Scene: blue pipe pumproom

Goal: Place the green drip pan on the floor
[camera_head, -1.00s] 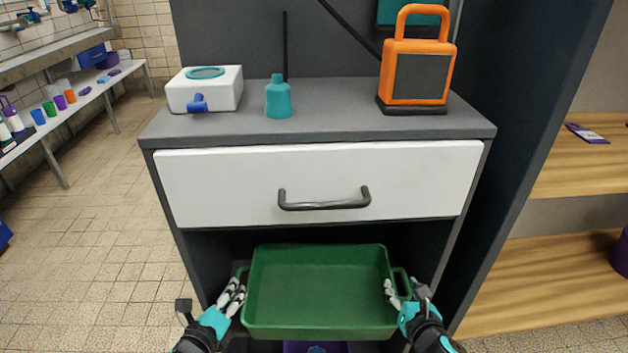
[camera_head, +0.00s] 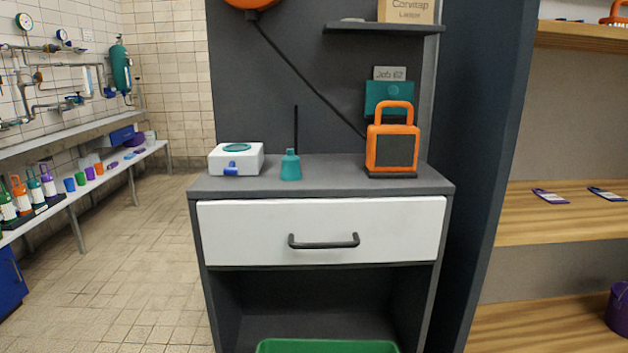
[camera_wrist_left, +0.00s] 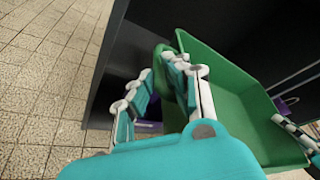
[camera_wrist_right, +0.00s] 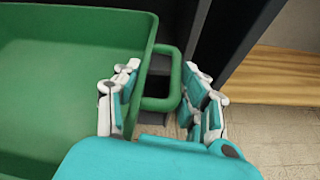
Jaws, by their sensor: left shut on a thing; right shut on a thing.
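The green drip pan (camera_head: 326,346) shows only as a rim at the bottom edge of the head view, in front of the cabinet's open lower bay. The pan (camera_wrist_left: 228,95) is seen from its left side in the left wrist view and from its right side in the right wrist view (camera_wrist_right: 60,95). My left gripper (camera_wrist_left: 160,72) is shut on the pan's left handle, with fingers on both sides. My right gripper (camera_wrist_right: 162,75) is shut on the right handle. Neither gripper is in the head view. The pan looks empty.
The cabinet's drawer (camera_head: 322,230) is shut above the bay. A white box, a teal bottle (camera_head: 290,166) and an orange lamp (camera_head: 391,150) stand on top. Bare tiled floor (camera_head: 120,270) lies to the left. Wooden shelves (camera_head: 550,230) stand on the right.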

